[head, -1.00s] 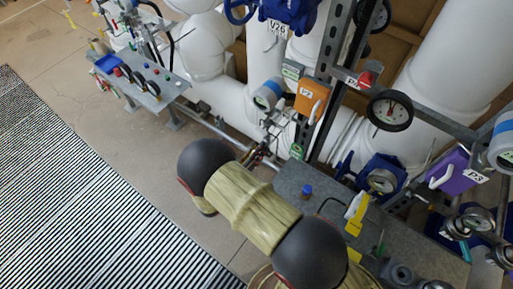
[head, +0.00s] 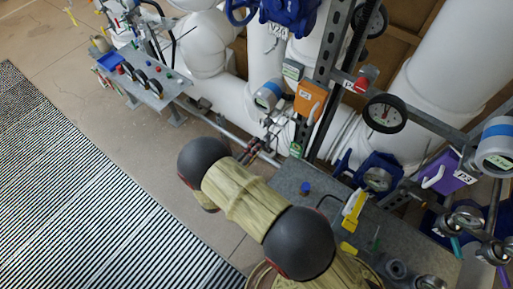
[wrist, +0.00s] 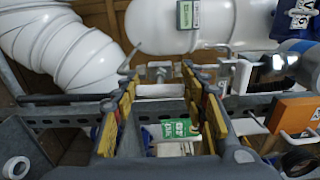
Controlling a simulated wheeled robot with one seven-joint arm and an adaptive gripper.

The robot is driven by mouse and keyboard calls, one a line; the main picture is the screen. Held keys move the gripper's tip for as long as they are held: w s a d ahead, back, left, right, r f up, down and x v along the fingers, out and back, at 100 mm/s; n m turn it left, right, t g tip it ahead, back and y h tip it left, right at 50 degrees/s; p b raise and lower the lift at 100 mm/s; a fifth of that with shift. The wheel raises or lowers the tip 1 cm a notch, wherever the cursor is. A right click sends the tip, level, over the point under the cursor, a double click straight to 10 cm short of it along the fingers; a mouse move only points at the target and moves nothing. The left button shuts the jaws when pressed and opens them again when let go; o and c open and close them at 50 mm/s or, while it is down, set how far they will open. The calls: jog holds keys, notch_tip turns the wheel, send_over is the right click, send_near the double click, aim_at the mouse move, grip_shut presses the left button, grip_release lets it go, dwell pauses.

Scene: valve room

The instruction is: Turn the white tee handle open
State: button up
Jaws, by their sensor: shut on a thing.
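My gripper (wrist: 161,86) has its two yellow-and-black fingers on either side of a short white bar, which looks like the white tee handle (wrist: 160,91). The bar spans the gap between the fingertips, and the gripper is shut on it. It lies roughly level across the wrist view, in front of a grey slotted rail. In the head view my gripper (head: 258,150) is small, at the pipework beyond my arm; the handle cannot be made out clearly there. A green tag (wrist: 180,128) with white lettering shows between the fingers.
An orange box (head: 310,97) is on the upright rail to the right of my gripper. Large white pipes (head: 275,70) stand behind. A grey bench (head: 290,180) with a blue knob is close on the right. A side table (head: 150,85) and open floor are left.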

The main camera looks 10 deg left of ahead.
jog(key=shift+n, duration=0.3)
jog(key=o, duration=1.1)
jog(key=shift+o, duration=0.5)
jog(key=v, duration=1.2)
